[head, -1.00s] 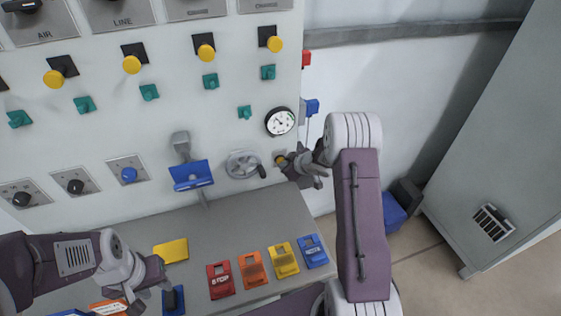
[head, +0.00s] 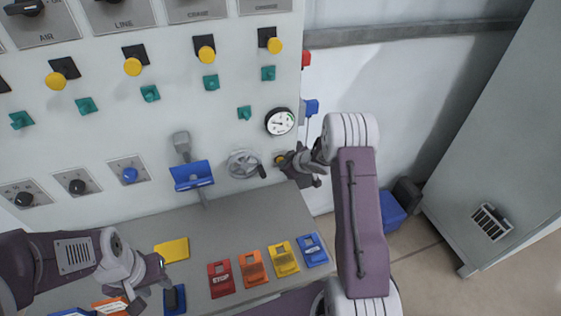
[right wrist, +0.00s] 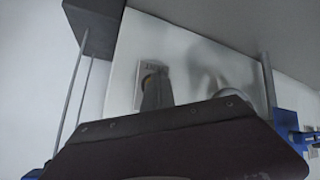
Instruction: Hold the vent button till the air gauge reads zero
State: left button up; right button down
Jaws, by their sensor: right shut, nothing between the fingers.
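The vent button (head: 279,158) is a small yellow button low on the panel's right side. In the right wrist view it shows as a yellow edge on a pale labelled plate (right wrist: 152,68), mostly hidden behind my fingers. My right gripper (head: 287,161) is shut and empty, its tips at the button; whether they press it I cannot tell. The round air gauge (head: 280,121) is just above, white with a black rim and a green arc; its exact reading is too small to tell. My left gripper (head: 142,293) hangs over the desk at lower left, its jaws unclear.
A handwheel (head: 243,163) and a blue holder (head: 192,176) are left of the button. Red, orange, yellow and blue tags lie on the grey desk (head: 225,228). A blue box (head: 390,212) stands on the floor at right, by a grey cabinet (head: 505,170).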

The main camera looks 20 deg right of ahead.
dwell(0.8)
jog(key=shift+s+b, duration=0.4)
jog(key=shift+s, duration=0.4)
jog(key=s+b, duration=0.2)
jog(key=s, duration=0.3)
jog(key=shift+a, duration=0.2)
